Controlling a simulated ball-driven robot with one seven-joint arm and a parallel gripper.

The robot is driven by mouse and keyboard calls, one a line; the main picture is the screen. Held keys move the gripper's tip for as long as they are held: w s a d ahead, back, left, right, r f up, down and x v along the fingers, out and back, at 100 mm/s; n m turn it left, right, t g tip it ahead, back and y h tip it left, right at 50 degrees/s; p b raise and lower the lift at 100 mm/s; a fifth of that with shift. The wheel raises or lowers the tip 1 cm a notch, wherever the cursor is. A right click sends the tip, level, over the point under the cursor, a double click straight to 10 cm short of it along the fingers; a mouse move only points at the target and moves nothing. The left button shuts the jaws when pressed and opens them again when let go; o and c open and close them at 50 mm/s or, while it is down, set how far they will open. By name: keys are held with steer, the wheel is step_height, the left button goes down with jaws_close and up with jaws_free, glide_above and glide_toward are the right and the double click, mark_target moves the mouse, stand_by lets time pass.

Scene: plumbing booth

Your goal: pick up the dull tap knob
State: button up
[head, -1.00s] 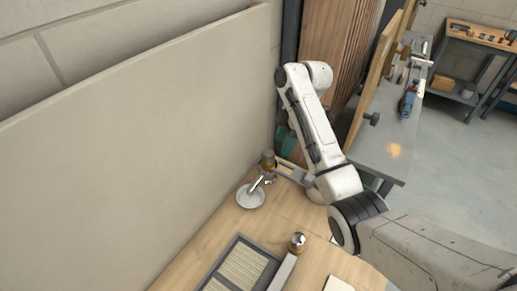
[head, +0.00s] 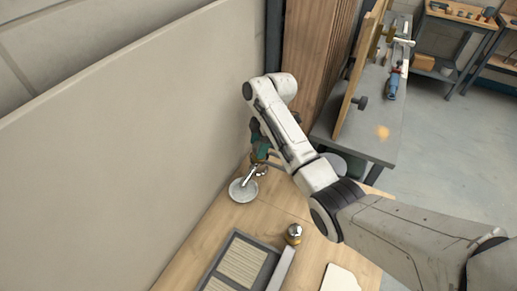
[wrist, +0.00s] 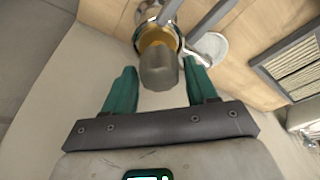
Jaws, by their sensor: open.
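A dull grey-brown knob (wrist: 158,68) with a rounded end shows in the middle of the wrist view. Behind it are a brass collar (wrist: 150,40) and the chrome tap body. My gripper (wrist: 161,78) is open, with one teal finger on each side of the knob and visible gaps to both. In the head view, my gripper (head: 259,142) is at the tap beside the wall panel, and its fingers mostly hide the knob there.
A round pale dish (head: 243,190) sits by the tap's spout. A shiny knob-like fitting (head: 294,233) stands on the wooden bench by a grey-framed slatted tray (head: 222,252). The pale wall panel (head: 130,130) rises close to the tap. A grey side bench (head: 375,135) stands at right.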

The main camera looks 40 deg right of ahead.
steer(key=shift+x, duration=1)
steer(key=c, duration=0.8)
